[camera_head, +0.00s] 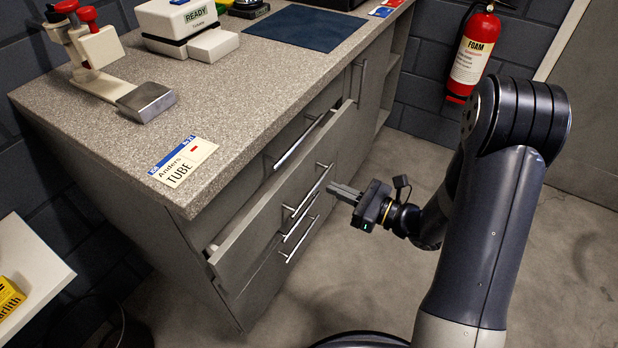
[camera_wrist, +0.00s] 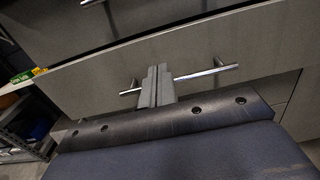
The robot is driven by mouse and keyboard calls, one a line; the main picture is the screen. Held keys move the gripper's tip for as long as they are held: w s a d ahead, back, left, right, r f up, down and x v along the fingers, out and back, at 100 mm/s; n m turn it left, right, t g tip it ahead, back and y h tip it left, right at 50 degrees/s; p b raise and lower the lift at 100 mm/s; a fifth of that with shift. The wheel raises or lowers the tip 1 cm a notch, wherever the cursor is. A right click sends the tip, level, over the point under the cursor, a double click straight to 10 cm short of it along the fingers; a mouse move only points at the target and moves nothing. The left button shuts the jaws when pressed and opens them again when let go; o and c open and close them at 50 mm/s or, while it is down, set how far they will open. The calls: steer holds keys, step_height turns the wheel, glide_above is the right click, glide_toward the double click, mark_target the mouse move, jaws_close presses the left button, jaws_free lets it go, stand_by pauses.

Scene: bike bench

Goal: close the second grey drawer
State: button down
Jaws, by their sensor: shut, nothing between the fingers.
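The second grey drawer (camera_head: 262,214) in the bench stands pulled out, with its front forward of the fronts above and below it. It has a horizontal silver bar handle (camera_head: 309,192). My gripper (camera_head: 333,187) is shut and empty, with its fingers pointing at this drawer front near the handle. In the wrist view the shut fingers (camera_wrist: 157,70) lie across the middle of the handle (camera_wrist: 208,73), in front of the drawer front (camera_wrist: 110,80). I cannot tell whether they touch it. The drawer's inside is mostly hidden.
The speckled worktop (camera_head: 235,100) overhangs the drawers. A lower drawer handle (camera_head: 300,239) sits just below. A white label card (camera_head: 183,160) lies at the worktop's front corner. A red extinguisher (camera_head: 472,55) hangs on the back wall. The floor (camera_head: 385,285) in front is clear.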

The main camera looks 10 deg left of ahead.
mark_target(298, 171)
steer(key=x, duration=0.8)
steer(key=shift+b, duration=0.35)
steer(key=x, duration=0.3)
steer(key=shift+a+f+b, duration=0.1)
steer(key=shift+a+b, duration=0.2)
steer(key=shift+w+a, duration=0.15)
steer(key=shift+r, duration=0.25)
